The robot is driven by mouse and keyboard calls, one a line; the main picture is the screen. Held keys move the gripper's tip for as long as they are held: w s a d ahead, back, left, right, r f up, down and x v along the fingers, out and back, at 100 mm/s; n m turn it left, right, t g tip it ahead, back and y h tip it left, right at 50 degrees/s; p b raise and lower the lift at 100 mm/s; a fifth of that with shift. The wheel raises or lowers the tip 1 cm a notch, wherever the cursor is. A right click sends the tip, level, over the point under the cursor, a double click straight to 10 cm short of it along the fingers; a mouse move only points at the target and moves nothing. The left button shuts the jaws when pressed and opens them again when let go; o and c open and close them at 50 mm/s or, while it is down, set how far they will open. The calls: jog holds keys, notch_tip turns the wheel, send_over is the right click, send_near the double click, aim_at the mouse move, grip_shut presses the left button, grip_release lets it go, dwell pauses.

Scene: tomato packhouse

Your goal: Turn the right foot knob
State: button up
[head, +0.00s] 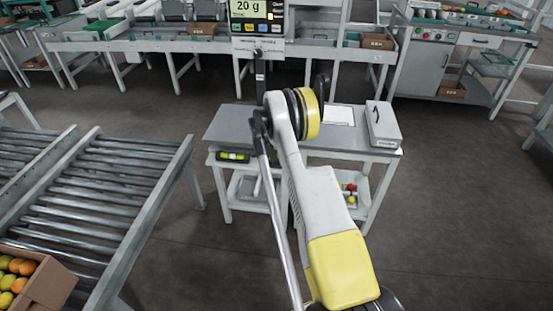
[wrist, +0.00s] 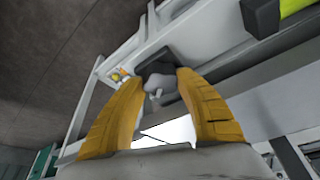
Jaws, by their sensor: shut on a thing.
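In the wrist view, the two yellow fingers of my gripper (wrist: 163,78) are closed around a small grey lobed knob (wrist: 156,86), which I take for the right foot knob. A dark block (wrist: 155,61) sits directly against the knob, between the fingertips. The fingers hide the knob's sides, and I cannot tell how far it is turned. In the head view, my arm covers the gripper and the knob. The scale's display (head: 257,12) reads 20 g on a dark post above the bench (head: 232,119).
A grey box (head: 383,124) stands on the bench's right. A roller conveyor (head: 125,180) and a crate of tomatoes (head: 48,284) are at the left. The floor right of the bench is clear.

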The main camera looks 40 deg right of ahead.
jog(key=n+t, duration=0.1)
jog(key=n, duration=0.3)
jog(key=shift+t, duration=0.4)
jog(key=shift+n+t+y, duration=0.5)
jog(key=shift+n+y, duration=0.3)
jog(key=shift+n, duration=1.4)
jog(key=o, duration=1.2)
jog(key=v, duration=1.2)
